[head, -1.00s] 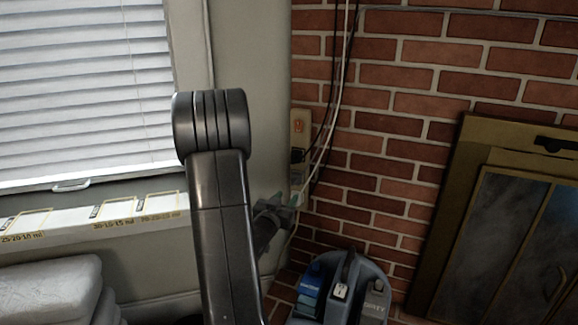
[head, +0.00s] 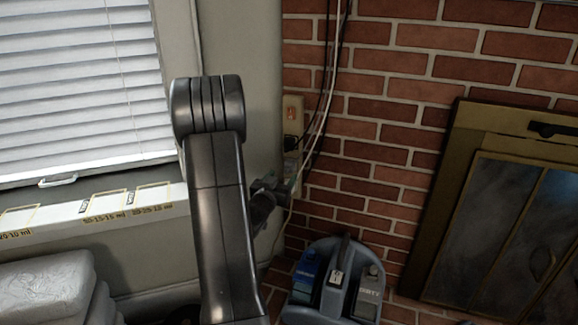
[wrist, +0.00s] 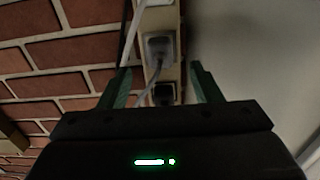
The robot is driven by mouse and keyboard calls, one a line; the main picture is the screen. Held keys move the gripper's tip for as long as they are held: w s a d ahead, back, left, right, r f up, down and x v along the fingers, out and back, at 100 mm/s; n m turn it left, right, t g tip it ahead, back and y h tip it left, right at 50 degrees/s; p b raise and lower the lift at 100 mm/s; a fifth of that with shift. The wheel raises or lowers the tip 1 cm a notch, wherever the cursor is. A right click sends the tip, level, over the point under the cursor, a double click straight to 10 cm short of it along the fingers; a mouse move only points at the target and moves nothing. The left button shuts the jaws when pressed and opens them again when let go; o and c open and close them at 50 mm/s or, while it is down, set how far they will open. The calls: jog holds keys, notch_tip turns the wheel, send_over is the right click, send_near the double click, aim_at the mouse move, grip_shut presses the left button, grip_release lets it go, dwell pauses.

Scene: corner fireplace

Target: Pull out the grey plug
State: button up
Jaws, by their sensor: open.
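The grey plug (wrist: 158,48) sits in a socket of the beige power strip (head: 293,104), with a grey cord running down from it in the wrist view. The strip stands upright on the wall beside the bricks. A black plug (wrist: 163,93) sits in the socket below it in the wrist view. My gripper (wrist: 160,68) is open, its green fingers on either side of the strip, the grey plug just beyond the tips. Nothing is visibly held.
A white plug (wrist: 155,3) is at the wrist view's top edge. Dark and white cables (head: 325,105) hang by the brick wall (head: 395,105). A caddy (head: 337,282) stands below right, with the fireplace doors (head: 510,230) farther right. A window sill (head: 95,217) is left.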

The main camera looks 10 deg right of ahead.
aim_at(288, 169)
jog(key=shift+x, duration=2.95)
jog(key=shift+b, duration=0.55)
grip_shut()
jog(key=shift+s+a, duration=0.1)
jog(key=shift+s, duration=0.05)
jog(key=shift+b+v, duration=0.6)
jog(key=shift+v, duration=2.25)
jog(key=shift+a+f, duration=0.1)
